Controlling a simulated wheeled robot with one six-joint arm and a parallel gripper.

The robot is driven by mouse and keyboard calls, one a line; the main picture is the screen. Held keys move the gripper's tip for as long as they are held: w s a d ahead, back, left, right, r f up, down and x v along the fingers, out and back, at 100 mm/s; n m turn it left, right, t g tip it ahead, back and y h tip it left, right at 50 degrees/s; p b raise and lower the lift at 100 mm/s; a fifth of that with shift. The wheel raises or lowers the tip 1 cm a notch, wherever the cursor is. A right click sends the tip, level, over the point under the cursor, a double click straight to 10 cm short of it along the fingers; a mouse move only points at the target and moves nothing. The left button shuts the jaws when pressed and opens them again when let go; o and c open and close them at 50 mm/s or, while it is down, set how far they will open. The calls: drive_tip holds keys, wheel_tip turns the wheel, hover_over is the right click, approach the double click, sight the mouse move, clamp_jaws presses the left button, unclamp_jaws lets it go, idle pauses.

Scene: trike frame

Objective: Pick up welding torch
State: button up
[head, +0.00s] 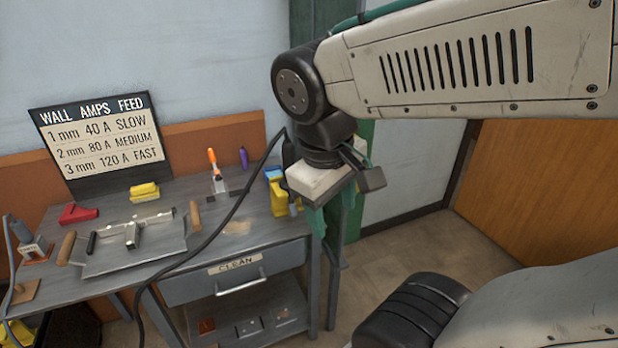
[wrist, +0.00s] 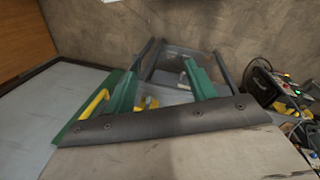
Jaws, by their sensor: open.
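A grey tool with a cable, which looks like the welding torch (head: 35,247), sits on a small wooden-brown base at the far left end of the workbench in the head view. It is small there, and I cannot be sure what it is. My gripper (head: 318,222) points down by the right end of the bench, far from that tool. Its green fingers, partly hidden in the head view, stand apart in the wrist view (wrist: 160,78). Nothing is held between them. I cannot make out the torch in the wrist view.
A machine with lit buttons (wrist: 285,90) stands at right. Floor at right is clear.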

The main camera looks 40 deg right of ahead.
drive_tip(key=w+d+f+n+g+h, duration=0.1)
drive_tip(key=w+d+n+g+h, duration=0.1)
drive_tip(key=w+d+n+h, duration=0.5)
drive_tip(key=n+t+h, duration=0.7)
drive_tip(key=n+t, duration=0.3)
drive_tip(key=n, duration=0.5)
approach(285, 153)
drive_tip(key=x, duration=0.4)
drive_tip(key=shift+s+d+r, duration=0.1)
drive_tip(key=shift+r, duration=0.05)
drive_tip(key=shift+w+d+n+t, duration=0.15)
drive_tip(key=shift+w+n+t, duration=0.15)
drive_tip(key=shift+t, duration=0.1)
drive_tip(key=x, duration=0.7)
drive_tip(key=shift+s+d+f, duration=0.1)
drive_tip(key=shift+s+f, duration=0.05)
drive_tip(key=shift+f, duration=0.15)
drive_tip(key=c, duration=1.1)
